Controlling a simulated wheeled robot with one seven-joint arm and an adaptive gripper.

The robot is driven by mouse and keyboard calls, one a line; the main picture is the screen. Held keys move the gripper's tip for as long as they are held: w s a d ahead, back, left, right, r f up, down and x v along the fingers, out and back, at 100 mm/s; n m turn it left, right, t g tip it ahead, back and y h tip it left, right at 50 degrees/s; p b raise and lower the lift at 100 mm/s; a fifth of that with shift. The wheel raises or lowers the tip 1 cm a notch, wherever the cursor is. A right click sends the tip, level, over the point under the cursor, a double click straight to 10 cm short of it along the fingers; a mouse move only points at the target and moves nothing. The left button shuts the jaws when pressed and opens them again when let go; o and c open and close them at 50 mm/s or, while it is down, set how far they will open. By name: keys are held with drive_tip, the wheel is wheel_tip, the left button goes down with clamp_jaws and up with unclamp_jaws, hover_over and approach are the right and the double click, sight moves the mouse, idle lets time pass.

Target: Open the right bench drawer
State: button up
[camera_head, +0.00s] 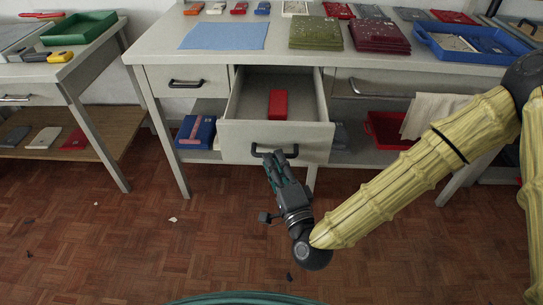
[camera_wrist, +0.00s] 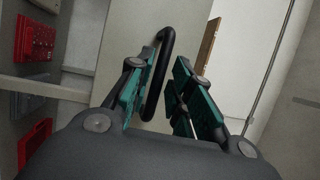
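The grey bench has a drawer (camera_head: 275,138) that stands pulled well out, right of a shut drawer (camera_head: 187,81). A red block (camera_head: 278,104) lies inside the open drawer. The open drawer's black bar handle (camera_head: 274,151) is on its front; it also shows in the wrist view (camera_wrist: 161,75). My gripper (camera_head: 273,157) is at this handle, reaching up from below. In the wrist view its teal-padded fingers (camera_wrist: 164,80) are apart, with the handle between them, close to the left finger. I cannot tell whether they touch.
The bench top (camera_head: 270,61) holds a blue cloth (camera_head: 225,35), folded fabrics and a blue tray (camera_head: 470,43). A side table (camera_head: 30,72) stands left. The wooden floor in front is mostly clear.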

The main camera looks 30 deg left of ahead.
drive_tip(key=v, duration=0.9)
drive_tip(key=shift+s, duration=0.15)
drive_tip(key=d+f+n+g+h, duration=0.3)
drive_tip(key=d+f+g, duration=0.1)
drive_tip(key=f, duration=0.9)
drive_tip(key=s+d+f+n+g+h, duration=0.25)
drive_tip(key=s+d+f+h, duration=0.2)
drive_tip(key=d+f, duration=0.65)
drive_tip(key=s+d+f+n+g+h, duration=0.2)
drive_tip(key=s+d+f+g+h, duration=0.25)
drive_tip(key=d+f, duration=0.6)
drive_tip(key=s+d+g+h, duration=0.25)
drive_tip(key=s+d, duration=0.35)
drive_tip(key=d, duration=0.6)
wheel_tip(320, 180, up, 18)
drive_tip(key=p, duration=1.7)
drive_tip(key=shift+s+d+f+p, duration=0.2)
drive_tip(key=shift+s+d+p, duration=0.05)
drive_tip(key=shift+s+p, duration=0.1)
